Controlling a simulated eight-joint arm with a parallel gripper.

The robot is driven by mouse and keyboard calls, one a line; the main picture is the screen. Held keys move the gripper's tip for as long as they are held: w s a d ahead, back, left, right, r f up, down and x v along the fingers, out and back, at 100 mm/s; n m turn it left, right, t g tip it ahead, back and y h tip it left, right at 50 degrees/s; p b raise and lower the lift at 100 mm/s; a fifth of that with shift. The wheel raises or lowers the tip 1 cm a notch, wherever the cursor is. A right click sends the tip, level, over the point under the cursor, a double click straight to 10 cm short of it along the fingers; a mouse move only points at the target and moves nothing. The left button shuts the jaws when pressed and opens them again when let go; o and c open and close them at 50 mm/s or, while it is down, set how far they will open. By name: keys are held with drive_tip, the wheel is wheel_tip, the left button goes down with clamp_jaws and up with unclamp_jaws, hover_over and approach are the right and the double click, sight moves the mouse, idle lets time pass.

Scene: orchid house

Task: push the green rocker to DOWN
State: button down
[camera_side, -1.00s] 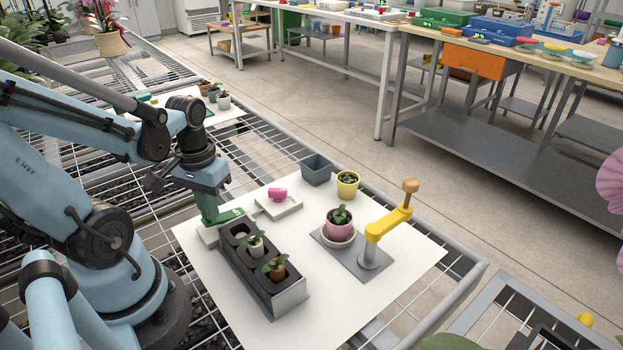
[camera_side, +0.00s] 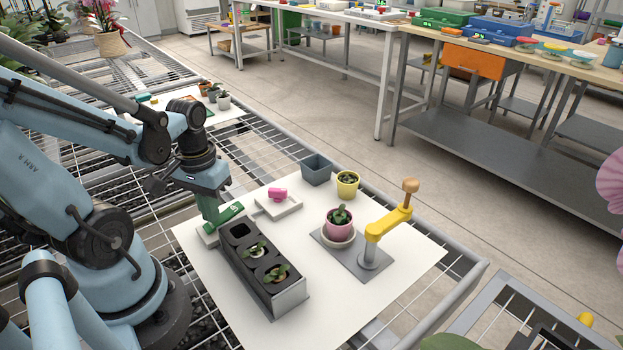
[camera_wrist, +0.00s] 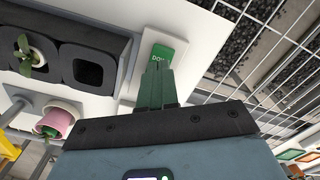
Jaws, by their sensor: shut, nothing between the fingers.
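The green rocker (camera_side: 232,212) sits on a pale base (camera_side: 206,238) at the left edge of the white sheet. In the side view it is tilted, its right end raised and showing a pale mark. In the wrist view the rocker (camera_wrist: 166,52) shows part of the word DOWN, cut off by my fingers. My gripper (camera_side: 213,221) is shut and empty, pointing down at the rocker's left end. Its green fingertips (camera_wrist: 157,66) seem to touch the rocker by the lettering. That end is partly hidden behind them.
A dark planter (camera_side: 262,268) with plants stands close beside the rocker. A pink pot (camera_side: 338,222), yellow crank arm (camera_side: 386,226), yellow pot (camera_side: 347,188) and grey square pot (camera_side: 317,171) stand further right.

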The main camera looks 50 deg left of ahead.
wheel_tip(320, 180, up, 6)
drive_tip(key=shift+r, duration=0.2)
idle(0.6)
drive_tip(key=w+d+r+m+t, duration=0.2)
drive_tip(key=w+d+m+t, duration=0.4)
drive_tip(key=w+d, duration=0.4)
drive_tip(key=shift+w+r+t, duration=0.4)
drive_tip(key=shift+t, duration=0.1)
idle(0.3)
